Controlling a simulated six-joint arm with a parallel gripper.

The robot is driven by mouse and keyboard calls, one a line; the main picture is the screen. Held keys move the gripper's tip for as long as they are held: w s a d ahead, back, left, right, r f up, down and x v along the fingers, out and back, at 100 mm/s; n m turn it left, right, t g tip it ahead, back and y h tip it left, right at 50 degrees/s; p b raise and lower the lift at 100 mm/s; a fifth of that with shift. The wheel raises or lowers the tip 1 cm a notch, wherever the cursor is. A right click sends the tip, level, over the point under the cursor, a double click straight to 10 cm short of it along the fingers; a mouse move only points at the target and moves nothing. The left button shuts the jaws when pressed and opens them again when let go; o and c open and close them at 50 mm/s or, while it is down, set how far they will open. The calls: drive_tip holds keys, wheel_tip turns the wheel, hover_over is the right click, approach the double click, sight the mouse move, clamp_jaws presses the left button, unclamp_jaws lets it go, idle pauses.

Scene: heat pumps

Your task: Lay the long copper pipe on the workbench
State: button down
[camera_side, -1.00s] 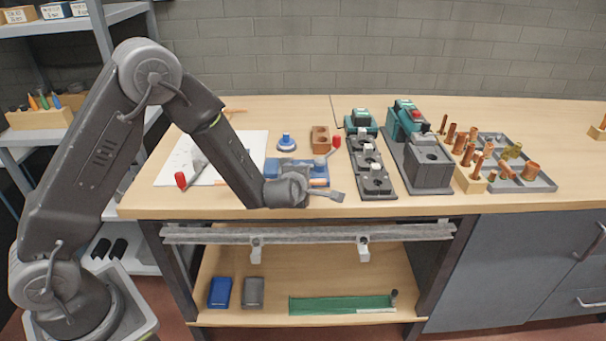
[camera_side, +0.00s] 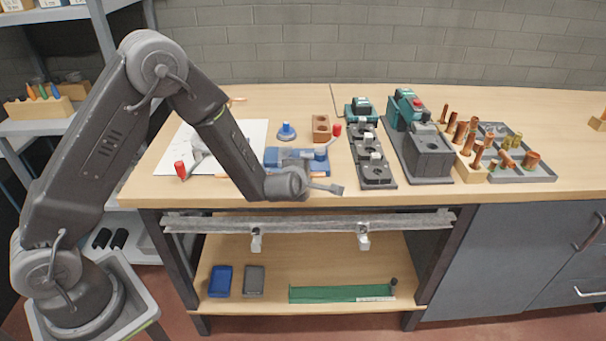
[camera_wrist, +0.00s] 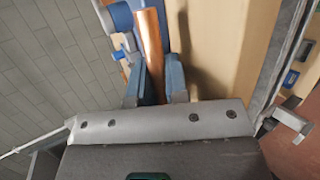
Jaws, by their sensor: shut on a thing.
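The copper pipe (camera_wrist: 151,42) is held between the blue-faced fingers of my gripper (camera_wrist: 157,82) in the wrist view. The pipe reaches away from the jaws, above the wooden workbench (camera_wrist: 219,60), with a dark shadow beside it. In the side view my gripper is low at the front edge of the workbench (camera_side: 290,104), in front of the blue vise (camera_side: 292,157). My wrist hides most of the pipe there. A thin copper length (camera_side: 222,175) shows left of the wrist. I cannot tell whether the pipe touches the wood.
A white sheet with red-ended tools (camera_side: 180,169) lies at the left. Black fixtures (camera_side: 375,175), a teal-and-grey machine (camera_side: 425,150) and a grey tray (camera_side: 535,175) of copper fittings stand to the right. A rail (camera_side: 310,221) runs below the front edge.

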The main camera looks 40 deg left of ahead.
drive_tip(key=shift+f, duration=0.15)
drive_tip(key=c, duration=1.1)
unclamp_jaws()
drive_tip(key=shift+f, duration=0.1)
drive_tip(key=shift+o, duration=0.2)
drive_tip(key=shift+s+f, duration=0.1)
drive_tip(key=shift+s, duration=0.05)
drive_tip(key=shift+d, duration=0.1)
drive_tip(key=s+d+r+m+g+h, duration=0.1)
drive_tip(key=s+d+r+m+h, duration=0.35)
drive_tip(key=s+r+m, duration=0.45)
drive_tip(key=s+d+r+m+h, duration=0.45)
drive_tip(key=s+r, duration=0.35)
drive_tip(key=r, duration=0.3)
drive_tip(key=s+a+r+m+g+y, duration=0.1)
drive_tip(key=s+a+m+g, duration=0.1)
drive_tip(key=s+m, duration=0.4)
drive_tip(key=s+a+m+g+y, duration=0.2)
drive_tip(key=s+a+m, duration=0.2)
drive_tip(key=s+m, duration=0.2)
drive_tip(key=s, duration=0.2)
drive_tip(key=shift+s+r, duration=0.35)
